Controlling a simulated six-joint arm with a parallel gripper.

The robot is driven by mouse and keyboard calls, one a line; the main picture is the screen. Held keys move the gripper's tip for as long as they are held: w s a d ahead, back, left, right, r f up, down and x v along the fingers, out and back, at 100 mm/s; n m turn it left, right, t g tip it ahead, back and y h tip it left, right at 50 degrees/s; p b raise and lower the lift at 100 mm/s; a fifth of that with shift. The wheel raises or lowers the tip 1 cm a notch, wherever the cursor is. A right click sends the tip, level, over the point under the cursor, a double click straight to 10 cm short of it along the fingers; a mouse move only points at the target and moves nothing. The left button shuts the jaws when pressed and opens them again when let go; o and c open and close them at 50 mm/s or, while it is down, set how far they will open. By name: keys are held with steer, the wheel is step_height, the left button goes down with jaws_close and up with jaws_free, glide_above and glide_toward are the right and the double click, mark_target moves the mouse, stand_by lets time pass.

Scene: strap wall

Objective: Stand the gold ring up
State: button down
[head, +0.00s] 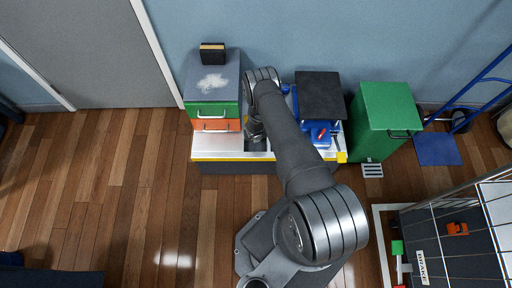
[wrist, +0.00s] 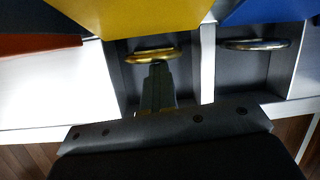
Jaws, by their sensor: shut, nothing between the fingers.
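The gold ring (wrist: 153,55) shows in the wrist view as a narrow, wide ellipse in a dark grey recess (wrist: 130,90), just below a yellow panel. Whether it lies flat or is tilted is hard to tell. My gripper (wrist: 158,68) is shut, with its fingertips at the near edge of the ring and nothing visible between them. I cannot tell whether they touch it. In the head view my gripper (head: 256,132) points down at the bench, and the ring is not discernible there.
A darker metal ring (wrist: 255,44) lies in the recess to the right, past a pale divider (wrist: 208,65), below a blue panel (wrist: 270,10). The drawer unit (head: 213,85) stands left of my arm. A black-topped blue unit (head: 320,97) and green bin (head: 385,120) stand right.

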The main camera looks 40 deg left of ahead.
steer(key=shift+w+a+r+t, duration=0.3)
steer(key=shift+w+a+r, duration=0.45)
steer(key=shift+w+a, duration=0.3)
step_height(320, 180, up, 7)
steer(key=w+a, duration=0.1)
steer(key=a, duration=0.1)
steer(key=shift+w, duration=0.2)
steer(key=shift+f, duration=0.2)
steer(key=shift+s+d+f, duration=0.3)
steer(key=shift+d+f, duration=0.05)
steer(key=shift+f, duration=0.7)
steer(key=shift+s+d+f, duration=0.35)
steer(key=shift+d+f, duration=0.05)
steer(key=shift+f, duration=0.6)
steer(key=shift+s+d+f, duration=0.3)
steer(key=shift+d+f, duration=0.05)
steer(key=shift+f, duration=0.7)
steer(key=c, duration=2.1)
jaws_free()
